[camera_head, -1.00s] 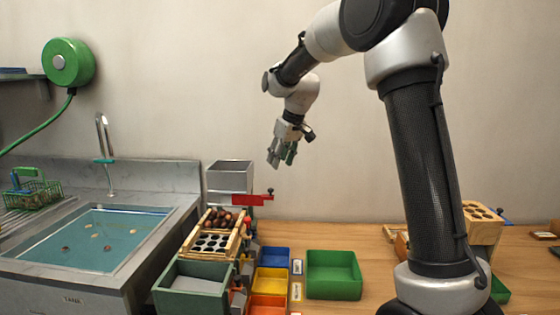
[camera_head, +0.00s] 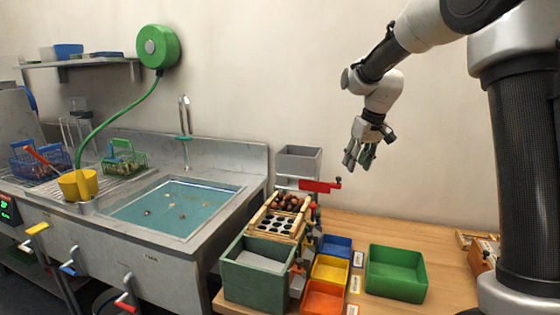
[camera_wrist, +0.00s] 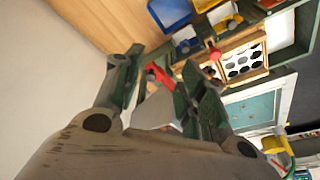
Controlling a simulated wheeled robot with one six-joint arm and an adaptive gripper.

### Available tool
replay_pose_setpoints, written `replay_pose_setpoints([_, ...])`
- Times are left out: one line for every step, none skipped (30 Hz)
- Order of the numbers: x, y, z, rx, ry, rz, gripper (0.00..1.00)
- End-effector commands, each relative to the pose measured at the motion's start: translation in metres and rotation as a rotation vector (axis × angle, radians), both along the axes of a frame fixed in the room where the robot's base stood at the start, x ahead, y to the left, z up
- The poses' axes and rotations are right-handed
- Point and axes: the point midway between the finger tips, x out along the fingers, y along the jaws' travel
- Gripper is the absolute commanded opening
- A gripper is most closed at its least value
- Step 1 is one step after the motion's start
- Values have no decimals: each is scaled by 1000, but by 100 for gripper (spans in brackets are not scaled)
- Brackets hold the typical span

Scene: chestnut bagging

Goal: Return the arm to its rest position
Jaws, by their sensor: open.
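My gripper (camera_head: 360,156) hangs in the air in front of the wall, above and to the right of the grey hopper. It is open and empty, with its fingers pointing down. In the wrist view its two fingers (camera_wrist: 160,85) stand apart with nothing between them. My arm reaches in from the upper right of the head view, bent at the elbow.
A grey hopper (camera_head: 298,160) with a red lever (camera_head: 320,186) stands below my gripper. Near it are a wooden sorting tray (camera_head: 278,226) with chestnuts, a green box (camera_head: 257,292), small bins and a green bin (camera_head: 396,273). A sink (camera_head: 150,243) lies left.

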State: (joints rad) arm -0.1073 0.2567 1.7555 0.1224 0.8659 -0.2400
Motion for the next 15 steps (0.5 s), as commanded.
replay_pose_setpoints([-23,-4,-6,-5,36,-23,40])
replay_pose_setpoints([-39,-8,-6,-8,54,-38,40])
replay_pose_setpoints([-60,-13,-5,-13,75,-61,40])
replay_pose_setpoints([-77,-17,-4,-16,88,-75,40])
replay_pose_setpoints([-92,-21,-3,-19,97,-91,40])
replay_pose_setpoints([-113,-26,0,-22,106,-110,40])
replay_pose_setpoints([-129,-30,2,-25,113,-124,40])
replay_pose_setpoints([-145,-35,4,-29,118,-137,40])
replay_pose_setpoints([-167,-40,7,-33,122,-155,40])
replay_pose_setpoints([-184,-44,9,-34,122,-167,40])
replay_pose_setpoints([-201,-47,11,-37,122,-182,40])
replay_pose_setpoints([-224,-53,12,-40,120,-197,40])
replay_pose_setpoints([-241,-57,13,-42,116,-211,40])
replay_pose_setpoints([-258,-60,13,-45,109,-222,40])
replay_pose_setpoints([-279,-65,13,-46,99,-235,40])
